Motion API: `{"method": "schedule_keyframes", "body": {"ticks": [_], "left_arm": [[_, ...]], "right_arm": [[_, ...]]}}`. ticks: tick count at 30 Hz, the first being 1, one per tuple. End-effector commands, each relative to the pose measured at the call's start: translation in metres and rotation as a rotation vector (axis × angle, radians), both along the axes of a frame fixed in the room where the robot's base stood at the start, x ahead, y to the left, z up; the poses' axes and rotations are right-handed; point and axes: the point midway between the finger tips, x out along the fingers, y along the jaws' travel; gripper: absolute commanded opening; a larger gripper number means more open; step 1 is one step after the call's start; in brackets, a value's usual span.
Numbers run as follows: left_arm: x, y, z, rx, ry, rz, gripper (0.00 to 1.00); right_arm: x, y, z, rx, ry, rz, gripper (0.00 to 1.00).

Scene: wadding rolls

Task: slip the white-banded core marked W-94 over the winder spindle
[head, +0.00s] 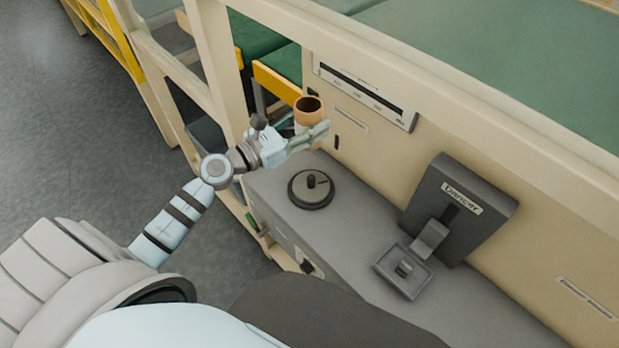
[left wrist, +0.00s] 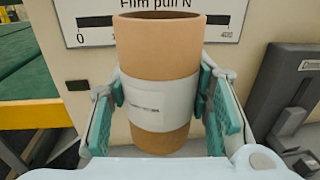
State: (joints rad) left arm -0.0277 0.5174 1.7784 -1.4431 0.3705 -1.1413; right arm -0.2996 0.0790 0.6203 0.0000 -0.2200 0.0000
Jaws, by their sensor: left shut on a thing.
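The core (head: 308,108) is a brown tube with an open top, held about upright. In the left wrist view the core (left wrist: 158,55) wears a white band (left wrist: 160,108) with a small printed mark, too small to read. My left gripper (head: 312,134) is shut on it, with a green pad on each side at the band. The winder spindle (head: 311,181) is a short dark post on a round black disc (head: 308,197) on the grey bench. In the head view the core shows above and behind the spindle, apart from it. My right gripper is not in view.
A cream panel with a film pull scale (head: 365,95) stands close behind the core. A dark dancer unit (head: 458,208) with a small tray stands right of the spindle on the grey bench (head: 350,235). Bare bench lies between them. A yellow-edged frame (head: 275,84) is left of the panel.

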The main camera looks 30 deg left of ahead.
Motion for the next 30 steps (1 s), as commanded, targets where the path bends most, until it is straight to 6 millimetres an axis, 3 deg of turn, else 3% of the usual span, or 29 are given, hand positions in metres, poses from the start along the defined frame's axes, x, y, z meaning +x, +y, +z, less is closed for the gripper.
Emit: {"method": "schedule_keyframes", "body": {"ticks": [2,5,12,15,20,25,30], "left_arm": [[0.016,0.002,-0.002,-0.003,0.0,0.051,0.13],[0.024,0.003,-0.025,0.001,0.001,0.078,0.13],[0.023,0.003,-0.124,0.001,0.003,0.077,0.13],[0.023,0.003,-0.153,0.004,0.002,0.077,0.13],[0.023,0.002,-0.172,0.006,0.0,0.075,0.13],[0.023,0.003,-0.206,0.005,0.002,0.076,0.13],[0.022,0.003,-0.207,0.006,-0.001,0.075,0.13]], "right_arm": [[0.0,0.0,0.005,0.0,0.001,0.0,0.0],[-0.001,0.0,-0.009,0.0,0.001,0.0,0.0],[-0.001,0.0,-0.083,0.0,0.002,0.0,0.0],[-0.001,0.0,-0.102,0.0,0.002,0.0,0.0],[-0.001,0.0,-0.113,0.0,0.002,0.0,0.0],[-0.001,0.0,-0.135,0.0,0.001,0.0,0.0],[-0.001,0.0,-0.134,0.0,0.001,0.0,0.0]]}}
